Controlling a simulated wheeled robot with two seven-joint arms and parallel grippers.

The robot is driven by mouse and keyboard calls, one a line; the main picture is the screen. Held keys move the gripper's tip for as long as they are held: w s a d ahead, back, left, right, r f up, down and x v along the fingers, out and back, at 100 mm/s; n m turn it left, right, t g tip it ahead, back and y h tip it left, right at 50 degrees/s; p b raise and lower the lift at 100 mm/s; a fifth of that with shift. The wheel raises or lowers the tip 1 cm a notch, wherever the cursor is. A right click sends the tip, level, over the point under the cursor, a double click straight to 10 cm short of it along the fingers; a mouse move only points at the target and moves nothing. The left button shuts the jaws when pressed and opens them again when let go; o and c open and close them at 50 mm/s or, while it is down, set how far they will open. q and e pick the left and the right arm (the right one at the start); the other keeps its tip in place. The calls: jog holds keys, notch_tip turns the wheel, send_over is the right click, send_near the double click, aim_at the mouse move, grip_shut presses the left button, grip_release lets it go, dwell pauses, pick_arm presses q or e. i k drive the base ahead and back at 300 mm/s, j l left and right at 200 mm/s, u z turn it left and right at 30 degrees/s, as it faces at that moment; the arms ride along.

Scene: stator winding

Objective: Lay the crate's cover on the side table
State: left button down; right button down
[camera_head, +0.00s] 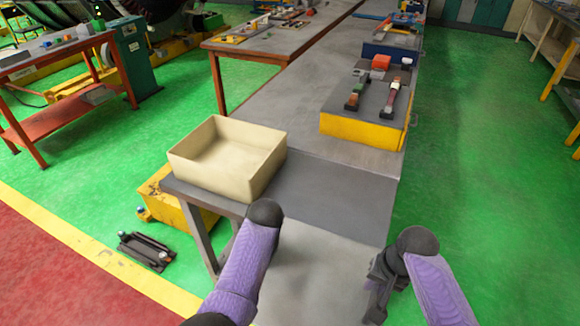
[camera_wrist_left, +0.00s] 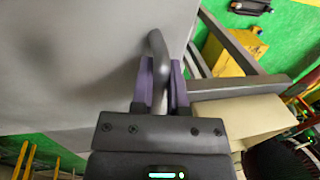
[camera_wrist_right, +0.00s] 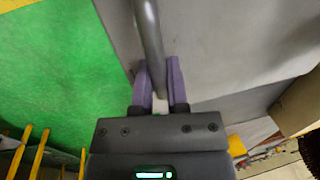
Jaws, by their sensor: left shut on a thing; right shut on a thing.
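The cover (camera_head: 315,275) is a flat grey panel between my two arms at the bottom of the head view. It also fills much of the left wrist view (camera_wrist_left: 70,60). My left gripper (camera_wrist_left: 163,88) is shut on a dark bar handle at one side of the cover; my arm hides this grip in the head view. My right gripper (camera_head: 378,292) is shut on another bar handle (camera_wrist_right: 147,30) at the opposite side. The open, empty beige crate (camera_head: 228,155) stands on the left of the dark grey table (camera_head: 335,190), beyond the cover.
A yellow-sided block (camera_head: 360,128) with small parts stands farther back on the long grey bench (camera_head: 290,100). A yellow box (camera_head: 178,208) sits below the crate. A black part (camera_head: 146,250) lies on the floor at left. Green floor at right is clear.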

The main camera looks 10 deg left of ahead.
aim_at(332, 199)
jog(key=i, duration=0.95)
